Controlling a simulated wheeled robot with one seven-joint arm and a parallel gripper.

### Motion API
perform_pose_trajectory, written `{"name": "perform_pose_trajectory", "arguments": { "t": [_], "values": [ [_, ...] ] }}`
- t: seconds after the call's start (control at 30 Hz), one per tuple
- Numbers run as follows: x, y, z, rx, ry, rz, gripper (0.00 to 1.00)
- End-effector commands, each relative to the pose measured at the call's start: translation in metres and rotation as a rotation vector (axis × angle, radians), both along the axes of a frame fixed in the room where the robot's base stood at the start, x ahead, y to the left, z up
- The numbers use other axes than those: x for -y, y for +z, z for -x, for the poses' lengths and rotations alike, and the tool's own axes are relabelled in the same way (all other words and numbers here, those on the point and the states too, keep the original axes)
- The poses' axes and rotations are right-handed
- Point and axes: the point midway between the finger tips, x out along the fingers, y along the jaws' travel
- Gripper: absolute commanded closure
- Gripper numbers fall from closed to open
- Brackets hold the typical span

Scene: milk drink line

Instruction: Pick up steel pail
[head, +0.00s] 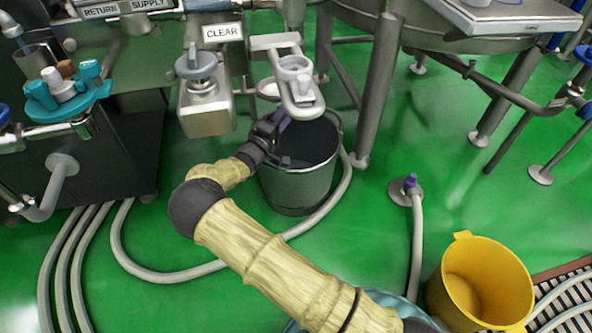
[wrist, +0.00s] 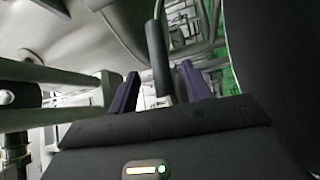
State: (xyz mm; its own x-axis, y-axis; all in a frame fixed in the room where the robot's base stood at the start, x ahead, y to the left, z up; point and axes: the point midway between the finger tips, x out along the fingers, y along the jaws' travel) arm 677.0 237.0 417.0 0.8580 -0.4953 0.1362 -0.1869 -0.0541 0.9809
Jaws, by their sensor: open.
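The steel pail (head: 298,188) stands upright on the green floor in the middle of the head view, below a valve outlet. Its inside looks dark. My gripper (head: 283,122) is at the upper left part of the pail's rim, under the outlet, and partly hidden by my own wrist. In the wrist view my gripper (wrist: 160,88) shows two purple fingers standing apart. A thin grey rod with a thicker lower part shows between or beyond them; I cannot tell whether it is the pail's handle. Contact with the pail cannot be made out.
The valve outlet (head: 296,85) hangs close over the pail. A grey box with a knob (head: 204,100) is to its left, below a CLEAR sign (head: 222,31). A hose (head: 180,275) curves around the pail. A yellow bucket (head: 482,285) stands lower right. A tank leg (head: 380,90) is right.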

Motion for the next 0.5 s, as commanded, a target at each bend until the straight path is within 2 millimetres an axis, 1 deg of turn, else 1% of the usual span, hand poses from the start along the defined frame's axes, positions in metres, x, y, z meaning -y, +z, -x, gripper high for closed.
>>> {"name": "perform_pose_trajectory", "arguments": {
  "t": [0.23,0.5],
  "values": [
    [0.004,-0.002,-0.004,0.003,-0.001,0.000,0.51],
    [0.020,-0.002,-0.024,0.003,-0.001,0.001,0.51]
  ]
}}
